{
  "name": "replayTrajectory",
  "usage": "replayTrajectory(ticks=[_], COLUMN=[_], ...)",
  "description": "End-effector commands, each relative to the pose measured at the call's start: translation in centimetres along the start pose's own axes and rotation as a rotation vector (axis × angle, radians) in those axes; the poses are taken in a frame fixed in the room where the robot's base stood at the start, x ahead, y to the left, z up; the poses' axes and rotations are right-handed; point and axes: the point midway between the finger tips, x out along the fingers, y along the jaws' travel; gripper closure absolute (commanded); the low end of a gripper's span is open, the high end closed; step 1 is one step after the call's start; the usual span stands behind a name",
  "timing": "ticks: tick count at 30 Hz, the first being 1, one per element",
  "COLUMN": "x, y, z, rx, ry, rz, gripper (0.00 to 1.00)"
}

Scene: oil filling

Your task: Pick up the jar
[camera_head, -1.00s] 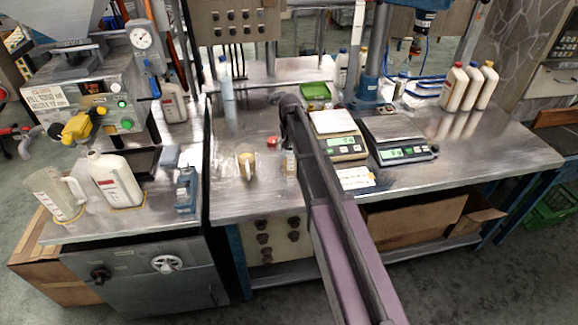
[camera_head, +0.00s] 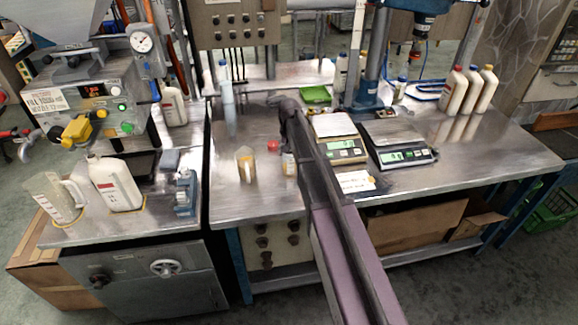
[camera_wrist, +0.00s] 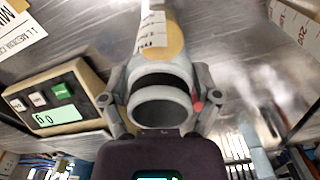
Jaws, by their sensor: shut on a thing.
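The jar (camera_head: 289,166) is small, with a pale label, and stands at the front of the metal bench in the head view. In the wrist view the jar (camera_wrist: 155,35) shows an amber body and a white label, with a grey round rim towards me. My gripper (camera_wrist: 162,100) has its fingers closed on both sides of this grey rim. In the head view my arm reaches over the bench and hides most of the gripper, and the jar shows just below its end. I cannot tell whether the jar is clear of the bench.
A measuring jug (camera_head: 245,165) with amber contents stands close left of the jar. A red cap (camera_head: 272,146) lies behind. Two scales, the nearer one (camera_head: 342,152) and another (camera_head: 400,155), stand to the right. A label card (camera_head: 355,181) lies in front of them.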

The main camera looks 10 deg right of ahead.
Motion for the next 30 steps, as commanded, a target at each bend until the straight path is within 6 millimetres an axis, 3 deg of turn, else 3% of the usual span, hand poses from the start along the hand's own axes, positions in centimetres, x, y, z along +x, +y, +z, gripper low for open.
replayTrajectory(ticks=[17, 30], x=[-0.2, -1.5], y=[0.0, -0.1], z=[0.0, 0.0], rx=[0.000, -0.001], ry=[0.000, 0.000], rz=[0.000, 0.000], gripper=[0.81, 0.81])
